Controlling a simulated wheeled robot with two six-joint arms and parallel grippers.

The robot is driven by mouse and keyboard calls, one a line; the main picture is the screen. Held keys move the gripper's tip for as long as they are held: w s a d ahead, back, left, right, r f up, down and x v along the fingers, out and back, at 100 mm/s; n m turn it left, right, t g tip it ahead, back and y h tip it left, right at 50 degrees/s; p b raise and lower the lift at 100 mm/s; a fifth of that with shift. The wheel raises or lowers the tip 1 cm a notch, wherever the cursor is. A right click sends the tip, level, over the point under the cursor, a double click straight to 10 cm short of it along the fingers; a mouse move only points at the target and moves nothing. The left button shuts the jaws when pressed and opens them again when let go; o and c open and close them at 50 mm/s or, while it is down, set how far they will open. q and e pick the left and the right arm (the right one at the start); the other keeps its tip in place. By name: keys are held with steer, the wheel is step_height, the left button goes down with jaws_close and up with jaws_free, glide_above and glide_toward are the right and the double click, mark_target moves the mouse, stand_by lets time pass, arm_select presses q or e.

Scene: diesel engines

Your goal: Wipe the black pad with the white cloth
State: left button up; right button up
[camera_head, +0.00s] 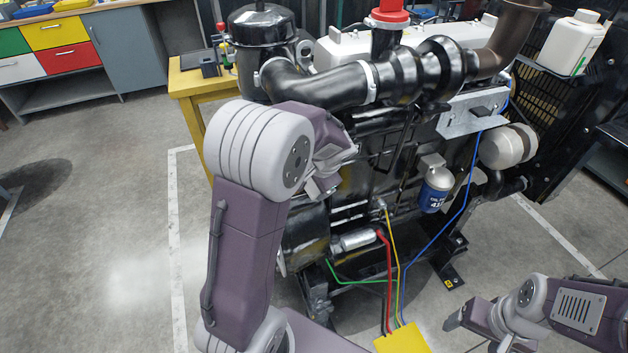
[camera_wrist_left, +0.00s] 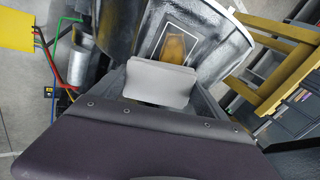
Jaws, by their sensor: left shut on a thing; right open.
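A pale grey-white cloth (camera_wrist_left: 160,83) shows in the left wrist view, held flat between the fingers of my left gripper (camera_wrist_left: 160,98). Behind it is a dark curved engine face with a white-outlined area, seemingly the black pad (camera_wrist_left: 157,48), bearing a brown stain (camera_wrist_left: 176,47). The cloth overlaps the lower part of the outlined area in the picture; I cannot tell whether they touch. In the head view my left gripper (camera_head: 335,172) is against the near side of the engine, and the pad is hidden there. My right gripper (camera_head: 468,322) is open and empty at lower right.
The black diesel engine (camera_head: 400,150) fills the middle. A blue-labelled oil filter (camera_head: 435,190), coloured cables and a yellow box (camera_head: 402,340) are on its near side. A yellow table (camera_head: 200,83) stands behind left. The floor at left is clear.

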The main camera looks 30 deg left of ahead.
arm_select(q)
steer(key=shift+b+x, duration=0.6)
steer(key=shift+x, duration=0.3)
stand_by(0.5)
steer(key=shift+s+a+r, duration=0.1)
steer(key=shift+s+a, duration=0.5)
steer(key=shift+s, duration=0.15)
steer(key=shift+s+a, duration=0.6)
steer(key=shift+s, duration=0.2)
steer(key=shift+s+a+b, duration=0.3)
steer(key=shift+s+a, duration=1)
steer(key=shift+s, duration=0.1)
steer(key=shift+f, duration=0.2)
steer(key=shift+r, duration=0.1)
steer(key=shift+w+d, duration=1.25)
steer(key=shift+w, duration=0.25)
steer(key=shift+w+d, duration=1.3)
steer(key=shift+w, duration=0.15)
